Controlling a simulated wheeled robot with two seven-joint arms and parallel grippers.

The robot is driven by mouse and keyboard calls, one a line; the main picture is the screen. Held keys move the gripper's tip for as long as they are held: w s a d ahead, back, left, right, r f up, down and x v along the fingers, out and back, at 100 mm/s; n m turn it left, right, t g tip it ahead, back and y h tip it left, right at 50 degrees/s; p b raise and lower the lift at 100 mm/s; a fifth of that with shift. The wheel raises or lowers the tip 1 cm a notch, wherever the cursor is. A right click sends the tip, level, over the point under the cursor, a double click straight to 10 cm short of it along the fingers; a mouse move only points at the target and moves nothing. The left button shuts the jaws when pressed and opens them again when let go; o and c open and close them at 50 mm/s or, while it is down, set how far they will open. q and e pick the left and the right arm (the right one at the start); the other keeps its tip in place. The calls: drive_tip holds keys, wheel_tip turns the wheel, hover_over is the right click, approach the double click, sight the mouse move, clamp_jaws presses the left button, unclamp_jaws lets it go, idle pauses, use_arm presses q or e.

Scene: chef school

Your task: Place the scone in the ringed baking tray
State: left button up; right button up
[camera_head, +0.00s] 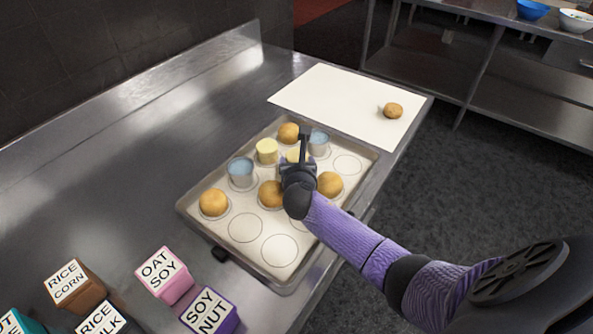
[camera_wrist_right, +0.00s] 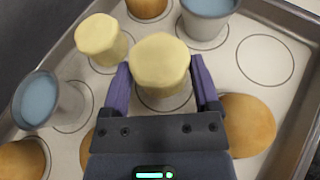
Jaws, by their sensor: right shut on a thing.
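The ringed baking tray (camera_head: 190,215) lies on the steel counter, with printed rings holding round brown buns, blue-topped cups and pale yellow pieces. My right gripper (camera_head: 299,160) is over the middle of the tray, shut on a short pale yellow cylinder, the scone (camera_wrist_right: 160,62). Its fingers are on both sides of the scone in the wrist view, with part of a ring showing below it. I cannot tell whether the scone touches the tray. A second yellow piece (camera_head: 266,150) stands in a ring to its left. My left gripper is not in view.
Empty rings show at the tray's right (camera_head: 347,165) and front (camera_head: 245,227). A bun (camera_head: 329,184) and a blue-topped cup (camera_head: 319,142) stand close to the gripper. A white sheet (camera_head: 330,95) holds one brown bun (camera_head: 393,111). Labelled cubes (camera_head: 164,274) stand at front left.

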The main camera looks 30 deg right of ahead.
drive_tip(key=shift+f, duration=0.7)
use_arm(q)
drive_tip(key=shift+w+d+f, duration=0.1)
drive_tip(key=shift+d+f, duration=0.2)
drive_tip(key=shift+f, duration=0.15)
use_arm(e)
drive_tip(key=o, duration=1.1)
drive_tip(key=shift+s+f, duration=0.1)
drive_tip(key=shift+r, duration=0.3)
drive_tip(key=p+v, duration=0.5)
drive_tip(key=v, duration=0.6)
drive_tip(key=shift+s+a+r, duration=0.1)
drive_tip(key=shift+a+r, duration=0.1)
drive_tip(key=shift+r, duration=0.05)
drive_tip(key=shift+s+a, duration=0.1)
drive_tip(key=shift+s, duration=0.05)
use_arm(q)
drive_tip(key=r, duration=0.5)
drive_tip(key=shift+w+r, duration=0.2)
